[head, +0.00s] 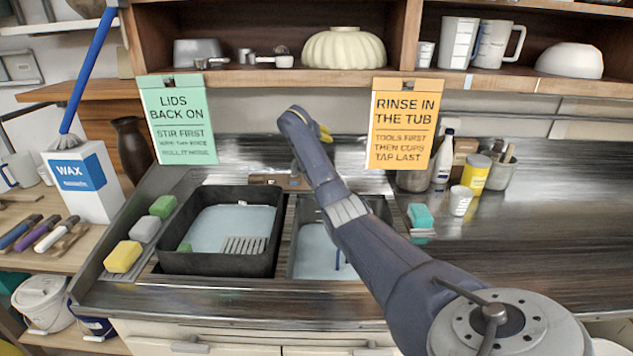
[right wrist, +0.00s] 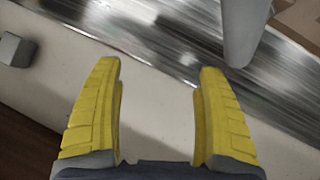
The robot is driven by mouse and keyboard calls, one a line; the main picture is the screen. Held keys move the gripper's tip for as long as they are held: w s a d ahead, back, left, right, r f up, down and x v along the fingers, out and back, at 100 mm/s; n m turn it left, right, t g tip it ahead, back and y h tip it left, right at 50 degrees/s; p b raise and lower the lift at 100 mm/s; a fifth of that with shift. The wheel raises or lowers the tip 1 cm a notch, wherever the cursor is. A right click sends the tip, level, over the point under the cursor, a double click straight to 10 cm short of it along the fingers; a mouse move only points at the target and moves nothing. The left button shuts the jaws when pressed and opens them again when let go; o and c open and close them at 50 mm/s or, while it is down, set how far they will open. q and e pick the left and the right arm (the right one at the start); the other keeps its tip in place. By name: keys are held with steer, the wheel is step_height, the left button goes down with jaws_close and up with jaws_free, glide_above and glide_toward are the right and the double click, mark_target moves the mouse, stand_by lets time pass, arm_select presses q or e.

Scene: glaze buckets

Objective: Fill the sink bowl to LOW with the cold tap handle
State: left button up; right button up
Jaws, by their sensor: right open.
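The sink bowl (head: 308,262) is partly hidden behind my right arm. Its pale blue inside shows, with a thin dark blue upright mark near the arm; no LOW lettering can be read. Small tap parts (head: 290,181) show at the back edge of the sink, mostly covered by my arm; I cannot tell which is the cold handle. My right gripper (head: 325,133) is above the back of the sink, in front of the wall. In the right wrist view its yellow fingers (right wrist: 160,100) are open with nothing between them. A grey tapered part (right wrist: 245,32) is beyond the right finger. My left gripper is out of view.
A black tub (head: 272,262) with pale blue inside and a grate sits left of the bowl. Sponges (head: 123,257) line its left side. Two hanging signs (head: 400,125) flank my arm. The right counter (head: 520,235) is mostly clear.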

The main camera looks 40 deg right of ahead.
steer(key=s+f+m+g+y, duration=0.1)
steer(key=s+f+g+y, duration=0.1)
steer(key=s+f+y, duration=0.45)
steer(key=shift+s+d+x, duration=0.1)
steer(key=shift+s+x, duration=0.2)
steer(key=shift+x, duration=1.3)
steer(key=shift+s+d+x, duration=0.1)
steer(key=shift+s+x, duration=0.2)
steer(key=shift+x, duration=1.3)
steer(key=shift+s+d+x, duration=0.1)
steer(key=shift+s+x, duration=0.25)
steer(key=shift+x, duration=1.25)
steer(key=shift+f, duration=0.2)
steer(key=shift+c, duration=0.4)
steer(key=c, duration=1.1)
steer(key=shift+a+f, duration=0.1)
steer(key=shift+c, duration=1.2)
